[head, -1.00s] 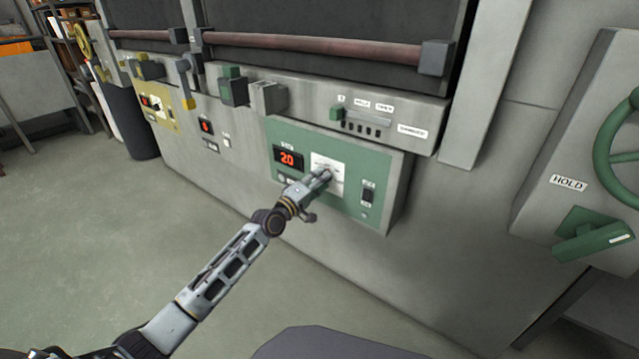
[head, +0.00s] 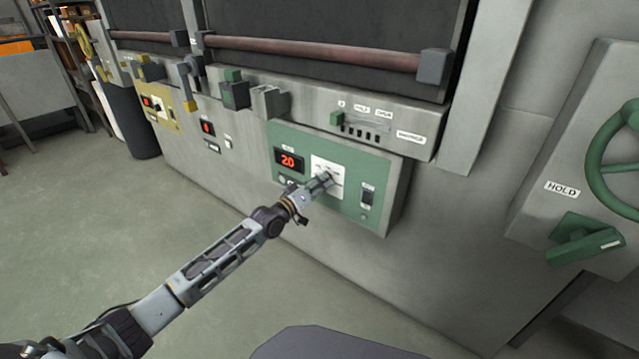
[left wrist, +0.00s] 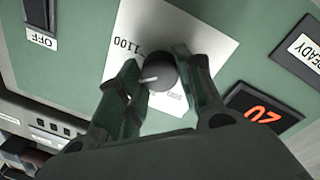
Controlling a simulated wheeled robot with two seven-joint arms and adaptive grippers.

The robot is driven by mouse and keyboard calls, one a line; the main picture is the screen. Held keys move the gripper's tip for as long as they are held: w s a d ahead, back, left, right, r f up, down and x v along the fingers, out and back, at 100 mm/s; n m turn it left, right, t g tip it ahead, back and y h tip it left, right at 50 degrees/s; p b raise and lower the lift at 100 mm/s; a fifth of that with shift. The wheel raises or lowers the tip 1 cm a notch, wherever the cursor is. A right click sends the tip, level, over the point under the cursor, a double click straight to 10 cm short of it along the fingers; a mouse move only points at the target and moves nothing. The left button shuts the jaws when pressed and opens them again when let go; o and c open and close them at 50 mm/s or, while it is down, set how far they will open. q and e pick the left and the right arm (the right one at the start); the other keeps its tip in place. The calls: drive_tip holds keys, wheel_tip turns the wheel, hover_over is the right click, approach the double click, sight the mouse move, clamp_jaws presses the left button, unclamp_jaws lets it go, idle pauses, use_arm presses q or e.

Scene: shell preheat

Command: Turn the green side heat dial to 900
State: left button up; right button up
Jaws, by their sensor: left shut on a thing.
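The green side panel (head: 345,201) is on the front of the grey furnace in the head view. Its heat dial (left wrist: 158,72) is a dark round knob with a pale pointer mark, on a white scale plate (left wrist: 200,35) where 1100 is readable. Other scale numbers are covered or too small. My left gripper (left wrist: 158,75) has a finger on each side of the dial and is shut on it; the head view also shows the gripper (head: 325,180) at the plate. My right gripper is not in view.
A black switch (head: 367,195) marked OFF in the wrist view sits right of the dial. A slider strip (head: 365,125) juts out above the panel. A yellow panel (head: 160,112) is at left, and a green handwheel (head: 612,160) at right. The floor in front is clear.

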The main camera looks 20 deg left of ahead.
use_arm(q)
drive_tip(key=shift+d+f, duration=0.1)
drive_tip(key=shift+f, duration=0.1)
drive_tip(key=o, duration=0.8)
drive_tip(key=shift+o, duration=1.2)
drive_tip(key=shift+r, duration=0.1)
drive_tip(key=shift+s, duration=0.15)
drive_tip(key=v, duration=1.1)
drive_tip(key=shift+s+a, duration=0.25)
drive_tip(key=shift+s, duration=0.05)
